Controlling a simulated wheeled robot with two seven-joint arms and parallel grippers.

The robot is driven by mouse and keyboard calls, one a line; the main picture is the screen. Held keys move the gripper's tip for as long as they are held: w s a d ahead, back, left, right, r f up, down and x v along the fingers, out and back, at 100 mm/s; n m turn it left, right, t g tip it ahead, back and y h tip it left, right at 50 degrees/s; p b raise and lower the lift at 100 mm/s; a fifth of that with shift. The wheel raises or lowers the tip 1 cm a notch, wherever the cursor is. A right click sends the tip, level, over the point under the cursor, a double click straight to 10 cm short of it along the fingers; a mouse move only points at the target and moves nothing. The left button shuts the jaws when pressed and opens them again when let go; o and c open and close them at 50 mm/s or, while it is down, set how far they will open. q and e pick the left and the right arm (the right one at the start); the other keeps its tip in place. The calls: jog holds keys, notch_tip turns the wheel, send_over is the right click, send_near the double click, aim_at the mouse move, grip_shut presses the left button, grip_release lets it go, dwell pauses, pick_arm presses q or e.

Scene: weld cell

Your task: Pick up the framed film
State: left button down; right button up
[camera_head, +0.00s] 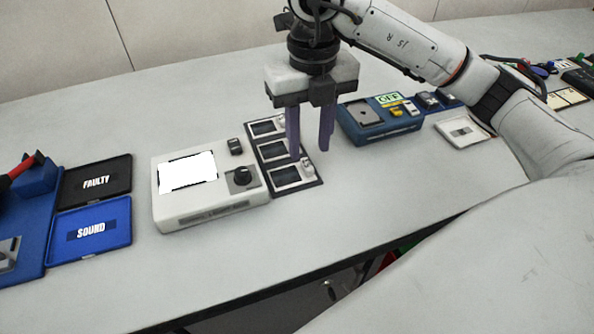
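Three dark films in pale frames lie in a row on a black holder (315,184): a back one (264,127), a middle one (272,149) partly hidden by a finger, and a front one (286,175). I cannot tell which is the task's framed film. My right gripper (311,154) points down over the holder, its two purple fingers apart with nothing seen between them. Its fingertips are near the middle and front films; whether they touch anything is unclear. My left gripper is not in view.
Left of the holder stands a white light box (212,211) with a bright screen and black knob. Farther left are black FAULTY (95,196) and blue SOUND (90,246) trays. A blue fixture (378,133) and a white framed piece (462,131) are right. The front table strip is clear.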

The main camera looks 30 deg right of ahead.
aim_at(308, 165)
notch_tip(308, 165, down, 4)
jog(key=shift+s+a+r, duration=0.1)
jog(key=shift+f, duration=0.45)
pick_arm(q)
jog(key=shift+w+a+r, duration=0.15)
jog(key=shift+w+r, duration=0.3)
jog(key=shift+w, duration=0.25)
pick_arm(e)
grip_shut()
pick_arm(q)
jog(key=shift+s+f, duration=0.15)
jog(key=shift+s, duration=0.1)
pick_arm(e)
jog(key=shift+r, duration=0.1)
